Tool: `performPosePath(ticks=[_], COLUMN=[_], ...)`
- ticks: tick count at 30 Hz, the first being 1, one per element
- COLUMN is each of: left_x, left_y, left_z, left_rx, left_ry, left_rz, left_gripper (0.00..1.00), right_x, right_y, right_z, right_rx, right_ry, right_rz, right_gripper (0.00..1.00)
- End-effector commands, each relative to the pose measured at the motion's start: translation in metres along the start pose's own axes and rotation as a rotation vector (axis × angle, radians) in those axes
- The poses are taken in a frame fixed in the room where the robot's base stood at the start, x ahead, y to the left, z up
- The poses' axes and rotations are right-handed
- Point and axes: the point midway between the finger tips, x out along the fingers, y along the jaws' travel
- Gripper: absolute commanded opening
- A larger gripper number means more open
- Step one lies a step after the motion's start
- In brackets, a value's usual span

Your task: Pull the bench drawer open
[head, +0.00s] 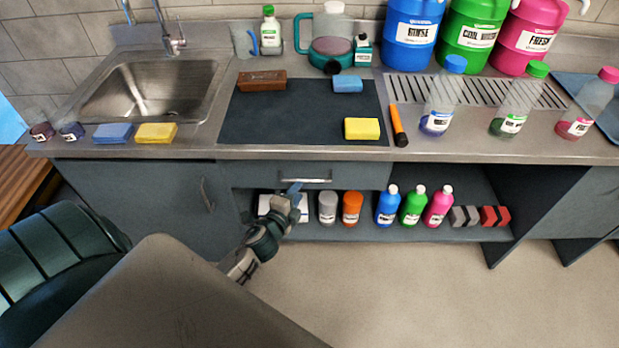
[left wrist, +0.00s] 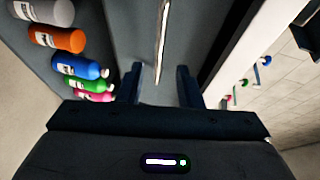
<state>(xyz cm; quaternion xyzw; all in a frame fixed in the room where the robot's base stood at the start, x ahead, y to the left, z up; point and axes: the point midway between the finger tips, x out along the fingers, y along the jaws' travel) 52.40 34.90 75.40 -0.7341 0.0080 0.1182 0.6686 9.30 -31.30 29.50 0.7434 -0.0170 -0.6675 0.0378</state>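The bench drawer (head: 350,176) sits under the counter edge in the head view, its front looking flush and shut. Its pale metal bar handle (head: 305,181) shows on the left part of the front. My left gripper (head: 293,188) is just in front of and below the handle. In the left wrist view, the two fingers of my left gripper (left wrist: 160,88) are apart with nothing between them. The handle (left wrist: 163,38) runs ahead of the gap, apart from the fingers. My right gripper is in neither view.
The open shelf below the drawer holds a grey bottle (head: 327,207), an orange bottle (head: 351,208) and several others near my left gripper. The counter (head: 270,152) overhangs above. A cupboard door (head: 150,200) is to the left. The floor (head: 400,290) in front is clear.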

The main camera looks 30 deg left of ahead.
Motion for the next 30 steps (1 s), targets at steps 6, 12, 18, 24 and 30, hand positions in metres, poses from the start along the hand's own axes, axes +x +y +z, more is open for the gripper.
performPosePath(ticks=[6,12,18,24,30], left_x=[0.042,0.065,0.071,0.071,0.071], left_y=[-0.002,0.000,0.000,0.001,0.001], left_z=[0.000,0.000,0.000,0.000,0.000], left_rx=[-0.001,-0.002,-0.002,-0.002,-0.002], left_ry=[-0.001,0.000,0.000,0.000,0.000], left_rz=[0.000,0.000,0.001,0.001,0.001], left_gripper=[0.32,0.32,0.32,0.30,0.00], right_x=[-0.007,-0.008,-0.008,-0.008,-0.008], right_y=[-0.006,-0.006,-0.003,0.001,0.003], right_z=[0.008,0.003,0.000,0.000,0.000], right_rx=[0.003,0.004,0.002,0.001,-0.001], right_ry=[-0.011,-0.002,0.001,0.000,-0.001], right_rz=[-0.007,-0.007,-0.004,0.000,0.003], right_gripper=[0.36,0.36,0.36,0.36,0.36])
